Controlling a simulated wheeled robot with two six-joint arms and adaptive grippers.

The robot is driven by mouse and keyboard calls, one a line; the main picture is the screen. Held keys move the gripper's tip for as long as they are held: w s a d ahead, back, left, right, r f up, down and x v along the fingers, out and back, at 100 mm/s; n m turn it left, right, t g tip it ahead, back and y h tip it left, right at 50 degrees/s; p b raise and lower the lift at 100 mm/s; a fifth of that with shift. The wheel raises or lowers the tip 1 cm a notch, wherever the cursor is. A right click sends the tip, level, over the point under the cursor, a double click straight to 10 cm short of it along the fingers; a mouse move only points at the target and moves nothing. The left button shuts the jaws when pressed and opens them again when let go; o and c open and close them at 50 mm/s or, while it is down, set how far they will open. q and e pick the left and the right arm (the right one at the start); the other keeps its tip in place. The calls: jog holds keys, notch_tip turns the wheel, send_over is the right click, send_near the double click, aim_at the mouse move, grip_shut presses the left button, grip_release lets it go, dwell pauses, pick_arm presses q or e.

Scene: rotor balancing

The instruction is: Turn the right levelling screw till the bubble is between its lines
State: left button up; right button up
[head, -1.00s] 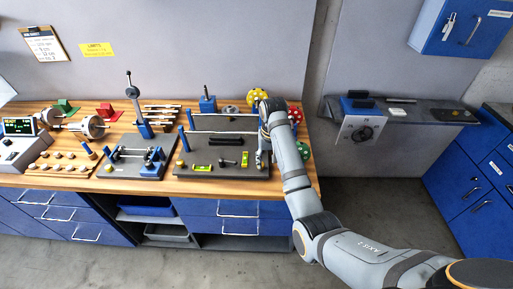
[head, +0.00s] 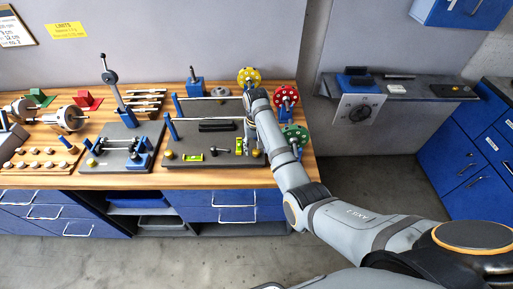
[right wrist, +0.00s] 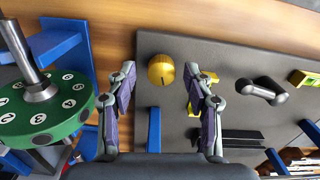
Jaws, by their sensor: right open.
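The right levelling screw, a brass knob (right wrist: 161,69), stands on the dark plate (right wrist: 222,58) in the right wrist view. My right gripper (right wrist: 159,76) is open, with one finger on each side of the knob in that view; I cannot tell whether they touch it. In the head view my right gripper (head: 250,135) is over the right end of the plate (head: 215,167). A yellow-green level (head: 190,157) lies on the plate's front part. A second level (head: 240,146) stands near the gripper, partly hidden in the wrist view. Its bubble is too small to read.
A green numbered disc (right wrist: 45,105) on a blue stand is close left of my fingers in the wrist view. A black handle-like part (right wrist: 262,90) is to the right. Yellow (head: 249,77) and red (head: 286,96) discs stand behind my right arm.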

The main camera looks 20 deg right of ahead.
jog(key=shift+s+a+f, duration=0.1)
jog(key=shift+s, duration=0.1)
jog(key=shift+w+f, duration=0.15)
jog(key=shift+w, duration=0.1)
jog(key=shift+c, duration=1.7)
grip_shut()
jog(key=shift+r+p, duration=0.25)
jog(key=shift+p, duration=0.35)
jog(key=n+p, duration=0.2)
jog(key=shift+r+p, duration=0.1)
jog(key=shift+p, duration=0.25)
jog(key=n+p, duration=0.2)
jog(key=n, duration=0.1)
jog(key=shift+p, duration=0.3)
pick_arm(q)
notch_tip(320, 180, up, 8)
jog(key=p, duration=0.1)
jog(key=shift+s+f, duration=0.15)
jog(key=shift+f, duration=0.05)
pick_arm(e)
jog(key=shift+f+n, duration=0.2)
jog(key=shift+n, duration=0.7)
